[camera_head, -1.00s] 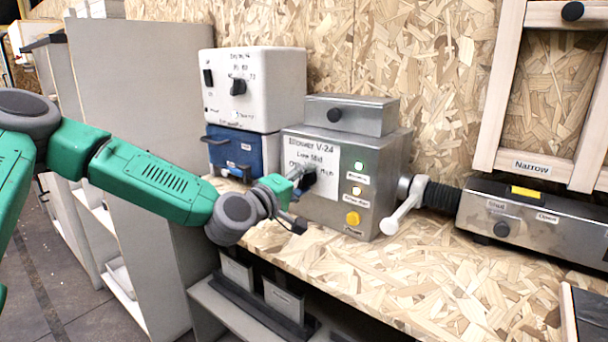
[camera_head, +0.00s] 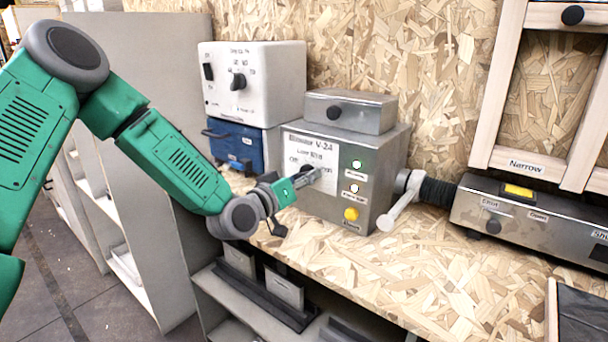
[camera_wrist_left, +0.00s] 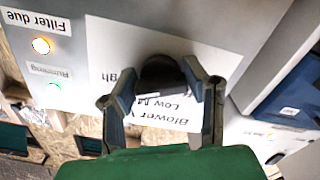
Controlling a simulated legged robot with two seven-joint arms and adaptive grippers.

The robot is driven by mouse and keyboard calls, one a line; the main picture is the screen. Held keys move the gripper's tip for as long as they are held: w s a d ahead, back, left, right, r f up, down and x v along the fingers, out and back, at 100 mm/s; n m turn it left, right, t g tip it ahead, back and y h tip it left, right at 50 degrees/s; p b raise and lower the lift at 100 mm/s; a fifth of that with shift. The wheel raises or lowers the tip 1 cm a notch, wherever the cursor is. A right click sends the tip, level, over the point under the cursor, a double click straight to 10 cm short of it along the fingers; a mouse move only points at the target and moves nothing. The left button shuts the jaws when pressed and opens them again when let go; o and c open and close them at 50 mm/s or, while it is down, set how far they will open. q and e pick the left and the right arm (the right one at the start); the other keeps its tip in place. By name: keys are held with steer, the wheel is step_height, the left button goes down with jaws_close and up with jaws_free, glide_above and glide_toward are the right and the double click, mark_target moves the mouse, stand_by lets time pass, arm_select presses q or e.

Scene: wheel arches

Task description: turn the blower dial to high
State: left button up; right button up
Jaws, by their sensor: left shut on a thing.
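The blower box (camera_head: 381,148), a grey metal case labelled "Blower V-24", stands on the bench in the head view. Its front has a white dial label (camera_head: 296,150) with Off, Low and Mid marks. My left gripper (camera_head: 308,177) is at this label, shut on the black blower dial (camera_wrist_left: 160,70). In the left wrist view the two fingers sit on either side of the dial. The dial's pointer is hidden, so I cannot tell its setting. My right gripper is not in view.
A white box with a black knob (camera_head: 238,82) sits on a blue case (camera_head: 236,148) to the left. A light grey lever (camera_head: 400,205) sticks out at right. The front bench top (camera_head: 345,262) is clear.

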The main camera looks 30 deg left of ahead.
arm_select(q)
steer(key=shift+s+f+m, duration=0.15)
steer(key=shift+f+m, duration=0.25)
steer(key=shift+f, duration=0.05)
steer(key=o, duration=1.2)
steer(key=shift+a, duration=0.1)
steer(key=shift+r, duration=0.15)
steer(key=s, duration=0.7)
steer(key=s+a, duration=0.1)
steer(key=s, duration=0.3)
steer(key=shift+s, duration=0.35)
